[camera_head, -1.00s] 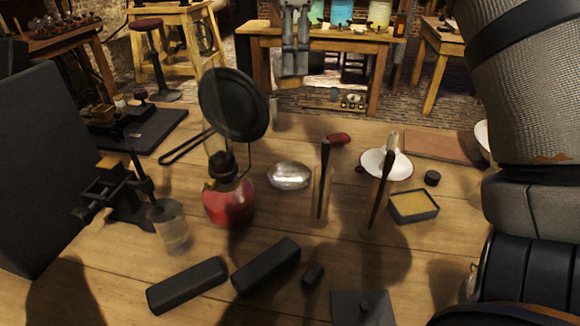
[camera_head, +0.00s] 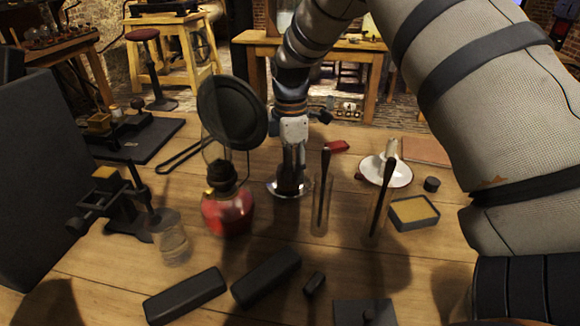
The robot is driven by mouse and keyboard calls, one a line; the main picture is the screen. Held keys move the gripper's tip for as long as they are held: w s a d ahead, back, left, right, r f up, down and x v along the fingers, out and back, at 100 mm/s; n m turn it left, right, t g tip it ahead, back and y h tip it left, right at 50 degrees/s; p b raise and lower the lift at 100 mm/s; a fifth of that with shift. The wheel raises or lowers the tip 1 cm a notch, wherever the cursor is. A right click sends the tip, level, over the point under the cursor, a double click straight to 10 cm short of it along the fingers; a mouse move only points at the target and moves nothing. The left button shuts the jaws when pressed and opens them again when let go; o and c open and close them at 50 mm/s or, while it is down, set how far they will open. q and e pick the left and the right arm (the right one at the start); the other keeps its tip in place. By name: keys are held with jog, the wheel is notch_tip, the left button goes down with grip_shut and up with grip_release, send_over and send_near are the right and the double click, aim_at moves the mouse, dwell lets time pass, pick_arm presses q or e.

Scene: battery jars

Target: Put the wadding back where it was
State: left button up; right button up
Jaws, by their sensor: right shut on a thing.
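My right gripper (camera_head: 290,180) reaches in from the upper right and points down over a small shiny metal dish (camera_head: 274,188). Its fingers are close together, shut on a small dark brownish thing between the tips. That thing is mostly hidden by the fingers; I take it to be the wadding, though its shape is not clear. The fingertips are at or just inside the dish rim; I cannot tell whether the held thing touches the dish. My left gripper is not in view.
A red lamp (camera_head: 228,212) with a round black reflector (camera_head: 232,112) stands close left of the dish. Clear glass tubes with dark rods (camera_head: 324,190) stand to its right, near a white dish (camera_head: 400,175) and a yellow-filled tin (camera_head: 414,212). Black blocks (camera_head: 266,276) lie in front.

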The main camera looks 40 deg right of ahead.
jog(key=o, duration=1.2)
jog(key=shift+w+f, duration=0.1)
jog(key=shift+f, duration=0.05)
notch_tip(320, 180, up, 12)
jog(key=shift+r, duration=0.2)
